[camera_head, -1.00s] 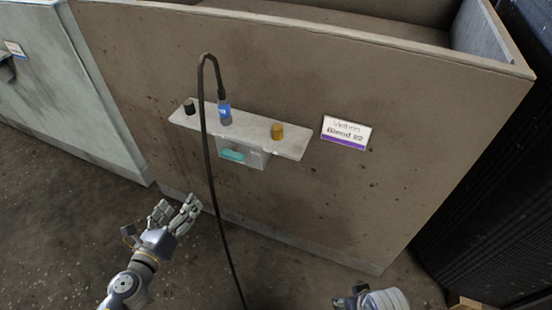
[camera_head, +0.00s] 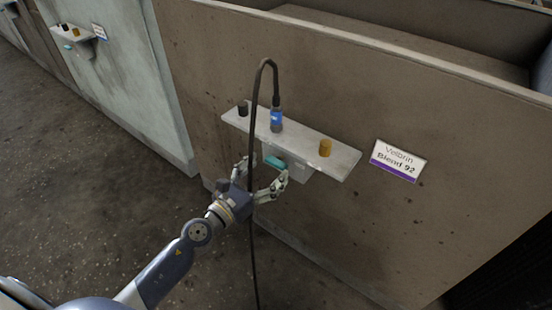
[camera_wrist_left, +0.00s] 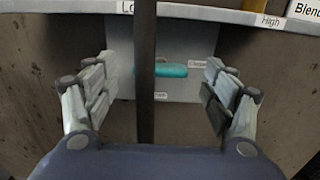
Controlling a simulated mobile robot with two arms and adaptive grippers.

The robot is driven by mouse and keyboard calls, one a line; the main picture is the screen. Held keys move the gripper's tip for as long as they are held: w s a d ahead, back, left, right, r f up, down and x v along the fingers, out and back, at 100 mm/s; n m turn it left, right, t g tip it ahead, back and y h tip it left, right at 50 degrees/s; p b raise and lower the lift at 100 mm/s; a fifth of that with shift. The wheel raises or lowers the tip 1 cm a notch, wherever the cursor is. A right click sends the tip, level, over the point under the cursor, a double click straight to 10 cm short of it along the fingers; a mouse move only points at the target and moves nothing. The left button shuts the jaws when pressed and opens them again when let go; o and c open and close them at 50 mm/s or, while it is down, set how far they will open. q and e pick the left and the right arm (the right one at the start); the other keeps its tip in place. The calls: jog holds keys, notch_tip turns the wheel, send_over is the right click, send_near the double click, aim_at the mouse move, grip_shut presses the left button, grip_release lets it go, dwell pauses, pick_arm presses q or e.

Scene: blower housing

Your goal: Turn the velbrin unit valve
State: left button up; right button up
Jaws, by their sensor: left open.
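The Velbrin unit (camera_head: 320,60) is a brown stained housing with a sign (camera_head: 398,160) reading "Velbrin Blend 92". A grey shelf (camera_head: 300,140) sticks out of its front. Below the shelf, a teal valve handle (camera_head: 275,162) sits on a grey box. In the left wrist view the teal handle (camera_wrist_left: 172,70) lies level, between the fingers and a short way ahead. A "Closed" label is at its right. My left gripper (camera_head: 262,170) is open, its fingers on either side of the handle and not touching it. A black hose passes between the fingers and the handle. My right gripper is not in view.
A black cap (camera_head: 242,108) and a yellow cap (camera_head: 325,147) also stand on the shelf. A pale unit (camera_head: 120,70) stands at the left, with open floor before it.

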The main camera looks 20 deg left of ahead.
aim_at(273, 165)
pick_arm(q)
jog(key=shift+x, duration=2.25)
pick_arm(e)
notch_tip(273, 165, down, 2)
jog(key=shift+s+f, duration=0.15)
pick_arm(q)
jog(key=c, duration=1.1)
